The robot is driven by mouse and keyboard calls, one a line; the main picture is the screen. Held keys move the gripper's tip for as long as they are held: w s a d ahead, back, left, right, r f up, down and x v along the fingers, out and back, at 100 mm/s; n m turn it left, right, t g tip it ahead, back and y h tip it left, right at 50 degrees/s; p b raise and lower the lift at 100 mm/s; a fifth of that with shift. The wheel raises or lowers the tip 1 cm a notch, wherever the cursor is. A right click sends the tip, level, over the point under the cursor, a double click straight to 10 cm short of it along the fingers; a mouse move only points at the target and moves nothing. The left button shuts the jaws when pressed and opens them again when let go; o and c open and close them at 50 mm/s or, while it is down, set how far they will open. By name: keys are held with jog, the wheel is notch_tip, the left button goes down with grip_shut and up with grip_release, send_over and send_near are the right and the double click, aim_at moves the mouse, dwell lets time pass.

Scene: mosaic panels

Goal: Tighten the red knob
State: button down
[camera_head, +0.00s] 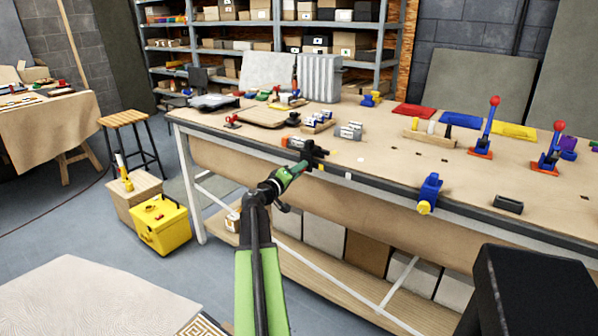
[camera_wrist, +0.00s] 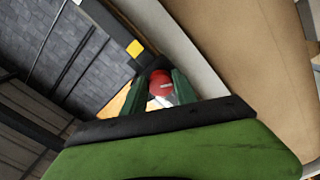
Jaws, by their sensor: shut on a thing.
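The red knob (camera_wrist: 160,79) shows in the wrist view between the two green fingers of my gripper (camera_wrist: 159,92). The fingers are shut on it, one on each side. In the head view my gripper (camera_head: 301,167) is at the front edge of the workbench (camera_head: 385,170), just below an orange and black clamp (camera_head: 297,143). The knob cannot be made out there, as my gripper covers that spot.
A blue clamp with a yellow knob (camera_head: 424,207) sits on the bench edge to the right. Blue levers with red balls (camera_head: 495,101) stand farther right. Small tools and blocks (camera_head: 349,131) lie behind the clamp. A yellow toolbox (camera_head: 160,225) is on the floor at left.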

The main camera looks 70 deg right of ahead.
dwell(0.3)
jog(key=c, duration=1)
grip_release()
jog(key=v, duration=1.7)
jog(key=shift+a, duration=0.25)
jog(key=shift+w, duration=0.1)
